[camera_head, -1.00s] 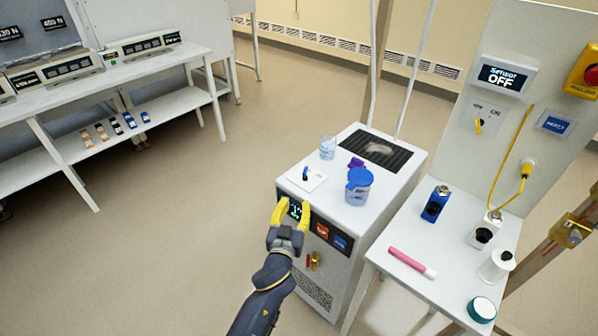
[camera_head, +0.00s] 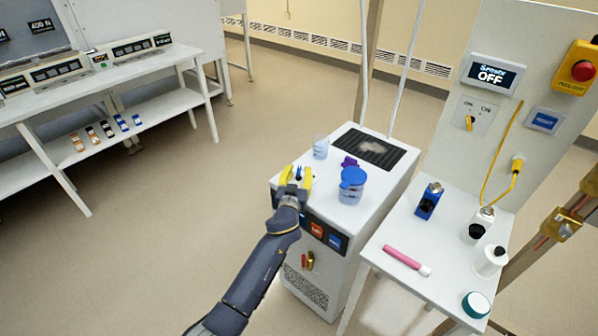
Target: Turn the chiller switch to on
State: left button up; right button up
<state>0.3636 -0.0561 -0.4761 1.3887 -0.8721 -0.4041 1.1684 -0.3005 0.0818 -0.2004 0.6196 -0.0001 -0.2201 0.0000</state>
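The chiller (camera_head: 345,251) is a white box with a dark vent and a small switch plate on its top. Its switch (camera_head: 298,172) is a small dark blue knob near the front left corner of the top. My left gripper (camera_head: 297,176) has two yellow fingers, spread apart, one on each side of the knob. I cannot tell whether they touch it. The gripper and arm hide most of the plate, and the green display on the chiller's front is covered. My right gripper is not in view.
A blue-lidded jar (camera_head: 352,186), a clear beaker (camera_head: 320,148) and a purple item (camera_head: 349,162) stand on the chiller. A white side table (camera_head: 398,238) on the right holds a pink marker (camera_head: 406,260) and bottles. A wall panel reads Sensor OFF (camera_head: 492,74).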

pick_arm(q)
jog(key=shift+w+d, duration=0.1)
jog(key=shift+w, duration=0.4)
jog(key=shift+c, duration=0.3)
grip_shut()
